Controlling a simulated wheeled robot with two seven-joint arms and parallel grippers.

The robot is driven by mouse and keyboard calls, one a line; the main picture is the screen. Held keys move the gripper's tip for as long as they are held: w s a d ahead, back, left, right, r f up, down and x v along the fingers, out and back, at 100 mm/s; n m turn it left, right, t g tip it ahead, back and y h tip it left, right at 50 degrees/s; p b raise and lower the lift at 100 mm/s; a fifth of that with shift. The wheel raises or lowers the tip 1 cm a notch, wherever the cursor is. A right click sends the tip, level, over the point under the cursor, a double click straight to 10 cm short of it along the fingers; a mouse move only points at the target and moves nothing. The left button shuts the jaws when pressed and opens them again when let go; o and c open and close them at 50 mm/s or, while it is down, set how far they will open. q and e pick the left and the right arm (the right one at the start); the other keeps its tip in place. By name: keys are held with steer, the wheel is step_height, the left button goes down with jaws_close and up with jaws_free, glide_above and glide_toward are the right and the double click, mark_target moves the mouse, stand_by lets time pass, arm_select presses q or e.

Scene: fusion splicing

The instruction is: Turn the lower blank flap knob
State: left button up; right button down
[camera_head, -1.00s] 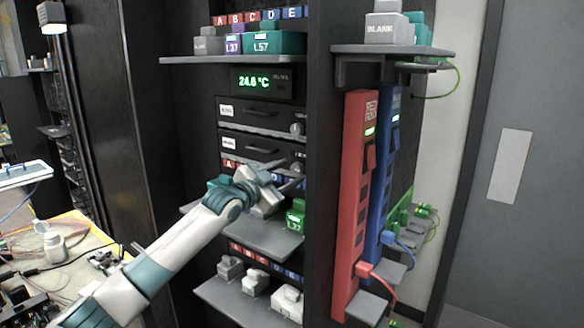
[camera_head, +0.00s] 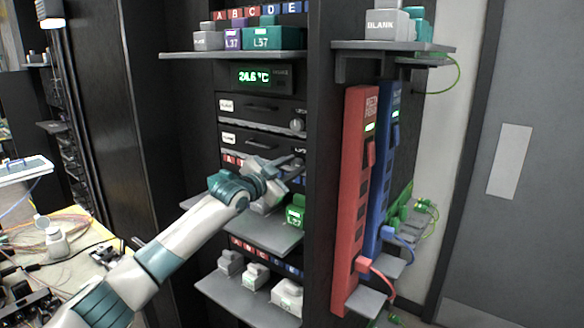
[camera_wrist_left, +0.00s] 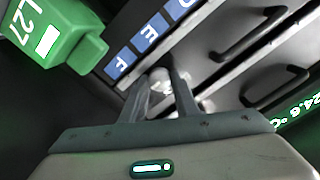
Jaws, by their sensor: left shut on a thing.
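The lower blank flap (camera_head: 236,141) is a dark panel with a bar handle, below a matching upper flap (camera_head: 240,106) in the rack. My left gripper (camera_head: 292,164) is at the lower flap's right end. In the left wrist view its two fingers (camera_wrist_left: 160,90) stand on either side of the pale round lower knob (camera_wrist_left: 161,78) and are shut on it. In the head view the gripper mostly hides this knob. The upper knob (camera_head: 298,125) is free. My right gripper is not in view.
A temperature display (camera_head: 262,77) is above the flaps. Below them, a grey shelf (camera_head: 262,236) holds a green block (camera_head: 295,212). A red power strip (camera_head: 355,200) and a blue one (camera_head: 385,170) stand to the right. A cluttered table (camera_head: 70,235) is at the left.

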arm_select(q)
steer(key=shift+n, duration=1)
steer(key=n+b, duration=0.1)
steer(key=n, duration=0.6)
steer(key=shift+n, duration=0.4)
steer(key=n+p, duration=0.1)
steer(key=n, duration=0.2)
steer(key=shift+r+n, duration=0.15)
steer(key=shift+n, duration=0.15)
steer(key=n+p, duration=0.2)
steer(key=n, duration=0.2)
steer(key=shift+w+a+n, duration=0.1)
steer(key=shift+n, duration=0.2)
steer(key=o, duration=1.1)
steer(key=shift+c, duration=0.2)
